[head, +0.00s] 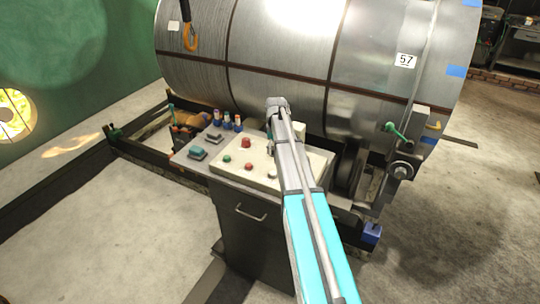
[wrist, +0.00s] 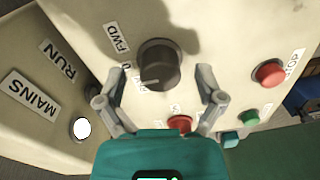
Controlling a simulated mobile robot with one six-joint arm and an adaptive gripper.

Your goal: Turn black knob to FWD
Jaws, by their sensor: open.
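The black knob (wrist: 160,62) sits on a cream panel in the wrist view. A FWD label (wrist: 118,38) lies to its upper left, a 0 mark lower at its left, and a partly hidden label at its lower left. A faint light mark shows on the knob's lower left; I cannot tell exactly which label it faces. My gripper (wrist: 159,88) is open, its fingers spread to the left and right just below the knob. I cannot tell whether they touch anything. In the head view my arm hides the knob.
In the wrist view, a red STOP button (wrist: 270,73), a green button (wrist: 248,117) and another red button (wrist: 179,123) are nearby. A white lamp (wrist: 81,129) sits by MAINS.

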